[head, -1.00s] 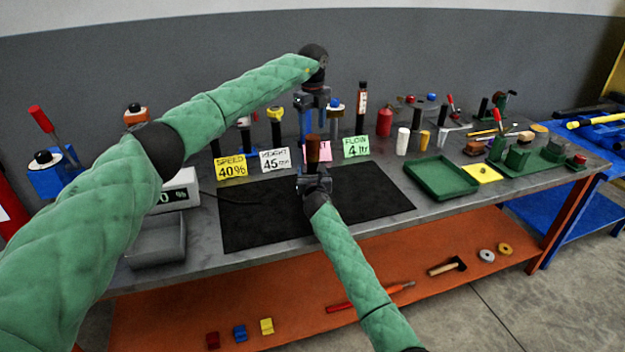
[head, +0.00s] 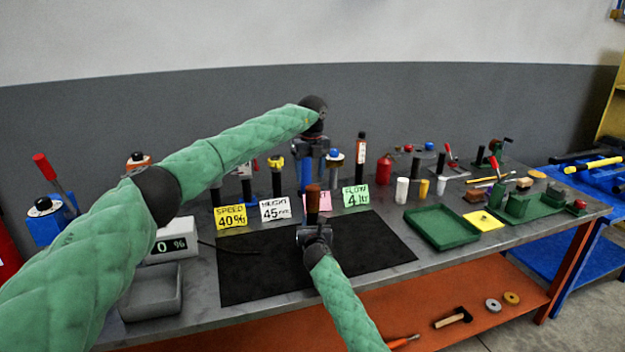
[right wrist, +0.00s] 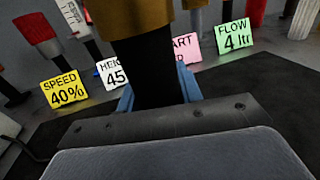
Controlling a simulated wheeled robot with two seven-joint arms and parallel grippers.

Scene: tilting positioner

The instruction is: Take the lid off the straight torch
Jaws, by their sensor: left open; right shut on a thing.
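My right gripper (head: 314,234) is shut on a dark cylinder with a brown top, which looks like the straight torch (head: 312,216). It stands about upright above the black mat. The brown top, apparently its lid (head: 312,194), points up. In the right wrist view the blue fingers (right wrist: 158,98) clasp the black body (right wrist: 150,70), and the brown part (right wrist: 125,16) runs off the top edge. My left gripper (head: 311,165) is open and points down, apparently above or behind the lid. Its fingertips are partly hidden, and I cannot tell the exact gap.
Cards stand behind the black mat (head: 250,275): yellow SPEED (head: 230,217), white HEIGHT, a partly hidden pink one and green FLOW (head: 356,196). Several upright torches stand behind them. A green tray (head: 442,228) is at the right, a grey bin (head: 150,292) and display at the left.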

